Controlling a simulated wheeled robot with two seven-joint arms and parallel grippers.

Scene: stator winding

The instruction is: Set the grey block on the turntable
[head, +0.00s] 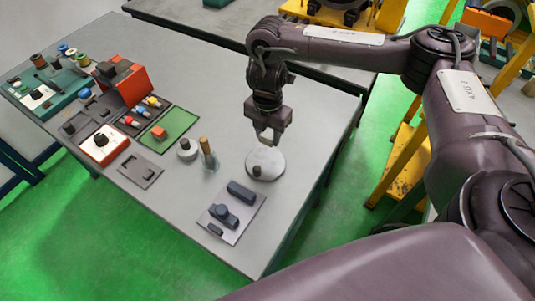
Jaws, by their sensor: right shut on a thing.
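The turntable (272,160) looks to be the pale round disc near the right side of the grey table, with a small dark knob (257,170) on it. My right gripper (268,139) points down just above the disc's far part. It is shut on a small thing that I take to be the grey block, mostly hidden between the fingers. I cannot tell whether the block touches the disc. My left gripper is not in view.
A light plate (235,231) with dark blocks lies in front of the turntable. A bottle-like item (209,158) and a small disc (188,153) stand to its left. The table's right edge is close.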

